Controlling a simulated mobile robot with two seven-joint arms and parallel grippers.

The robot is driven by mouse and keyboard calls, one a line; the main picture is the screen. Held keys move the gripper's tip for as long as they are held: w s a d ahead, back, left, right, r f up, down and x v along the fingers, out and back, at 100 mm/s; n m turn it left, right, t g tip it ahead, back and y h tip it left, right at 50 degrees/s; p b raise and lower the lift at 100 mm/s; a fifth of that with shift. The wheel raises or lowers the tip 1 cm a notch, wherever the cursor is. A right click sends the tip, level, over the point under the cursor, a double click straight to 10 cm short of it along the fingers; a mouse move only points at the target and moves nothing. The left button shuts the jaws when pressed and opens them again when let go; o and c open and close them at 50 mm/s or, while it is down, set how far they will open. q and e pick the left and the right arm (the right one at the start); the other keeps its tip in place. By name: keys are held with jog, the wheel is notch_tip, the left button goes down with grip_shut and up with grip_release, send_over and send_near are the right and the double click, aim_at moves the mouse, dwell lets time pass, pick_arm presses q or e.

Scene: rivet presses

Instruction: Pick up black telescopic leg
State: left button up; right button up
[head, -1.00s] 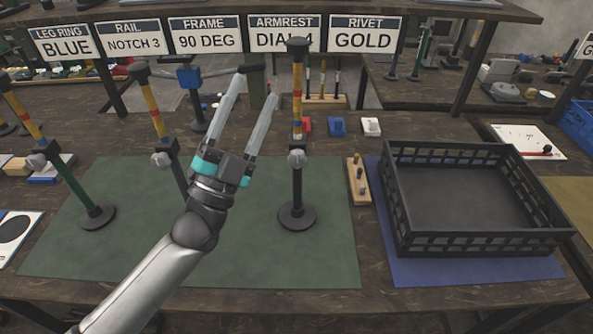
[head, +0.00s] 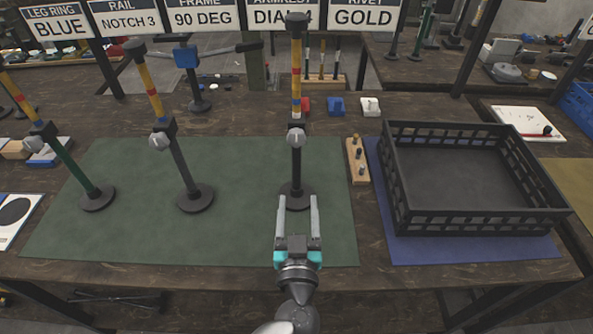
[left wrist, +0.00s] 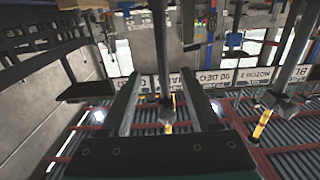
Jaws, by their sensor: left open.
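The black telescopic leg (head: 297,168) stands upright on the green mat, with a yellow, red and blue banded upper tube, a pale knob and a round base. My left gripper (head: 298,201) is open at the near side of this leg, low down, fingers pointing at it. In the left wrist view the dark leg (left wrist: 161,60) shows between the spread fingers (left wrist: 157,92), upside down; I cannot tell whether they touch it. A grey-tubed leg (head: 184,167) and a green-tubed leg (head: 76,165) stand to the left. My right gripper is not in view.
A black crate (head: 475,225) sits on a blue mat at the right. A wooden block with knobs (head: 357,162) lies between leg and crate. A blue-headed stand (head: 186,58) is behind. The green mat (head: 130,240) is bare at its front left.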

aim_at(297, 171)
pick_arm(q)
jog(key=w, duration=0.6)
jog(key=shift+w+a+f, duration=0.1)
jog(key=shift+w+f, duration=0.05)
jog(key=shift+w, duration=1.2)
jog(key=shift+w+a+f, duration=0.1)
jog(key=shift+w+f, duration=0.05)
jog(key=shift+w, duration=1.2)
grip_shut()
jog(key=shift+d+r, duration=0.1)
